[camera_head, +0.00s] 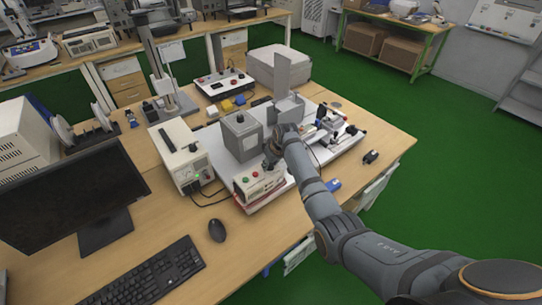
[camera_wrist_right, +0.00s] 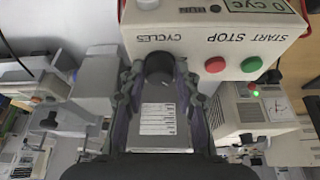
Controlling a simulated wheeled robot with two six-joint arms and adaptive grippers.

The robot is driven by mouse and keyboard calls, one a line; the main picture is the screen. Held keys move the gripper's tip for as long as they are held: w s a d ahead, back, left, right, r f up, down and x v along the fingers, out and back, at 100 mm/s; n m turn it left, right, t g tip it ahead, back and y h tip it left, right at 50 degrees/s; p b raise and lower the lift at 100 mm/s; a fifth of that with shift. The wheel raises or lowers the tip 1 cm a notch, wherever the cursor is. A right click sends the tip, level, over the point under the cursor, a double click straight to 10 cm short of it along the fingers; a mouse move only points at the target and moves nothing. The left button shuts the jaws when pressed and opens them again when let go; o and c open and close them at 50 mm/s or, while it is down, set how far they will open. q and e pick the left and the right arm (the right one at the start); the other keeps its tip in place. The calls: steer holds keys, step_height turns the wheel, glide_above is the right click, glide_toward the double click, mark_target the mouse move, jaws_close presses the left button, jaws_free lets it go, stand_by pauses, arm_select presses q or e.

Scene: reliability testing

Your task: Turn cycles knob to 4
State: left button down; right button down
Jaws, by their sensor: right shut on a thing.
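The white control box (camera_head: 262,186) stands near the front edge of the test rig on the table, with a green and a red button visible. In the right wrist view the box (camera_wrist_right: 185,30) appears with the labels CYCLES, START and STOP. The dark round cycles knob (camera_wrist_right: 160,67) is beside the CYCLES label. My right gripper (camera_wrist_right: 165,80) is around the knob, one finger on each side, shut on it. In the head view my right gripper (camera_head: 271,156) is at the box, and the knob is hidden. The knob's setting cannot be read. My left gripper is not in view.
A grey box (camera_head: 242,136) stands just behind the control box. A power supply (camera_head: 184,155) with cables is to its left. A mouse (camera_head: 217,230), keyboard (camera_head: 150,275) and monitor (camera_head: 72,198) occupy the front left. The table in front of the control box is mostly clear.

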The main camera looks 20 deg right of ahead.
steer(key=shift+a+r+m+h+p, duration=0.15)
steer(key=shift+m+h+p, duration=0.15)
steer(key=shift+m+p, duration=0.5)
steer(key=shift+m+h, duration=0.4)
steer(key=shift+m, duration=0.7)
steer(key=shift+a+m+h+p, duration=0.1)
steer(key=shift+m+h+p, duration=0.3)
steer(key=shift+m, duration=0.5)
steer(key=shift+f+m+h, duration=0.2)
steer(key=shift+m+h, duration=0.1)
steer(key=shift+m, duration=0.6)
steer(key=m+h+b, duration=0.1)
steer(key=m+b, duration=0.1)
steer(key=m, duration=0.1)
steer(key=shift+w+a+f+g, duration=0.1)
steer(key=shift+f+g, duration=0.05)
steer(key=shift+g, duration=0.25)
arm_select(q)
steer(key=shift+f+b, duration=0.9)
steer(key=shift+b, duration=0.55)
arm_select(e)
steer(key=shift+m+g+h, duration=0.4)
steer(key=shift+m+h, duration=0.2)
steer(key=shift+m, duration=1.2)
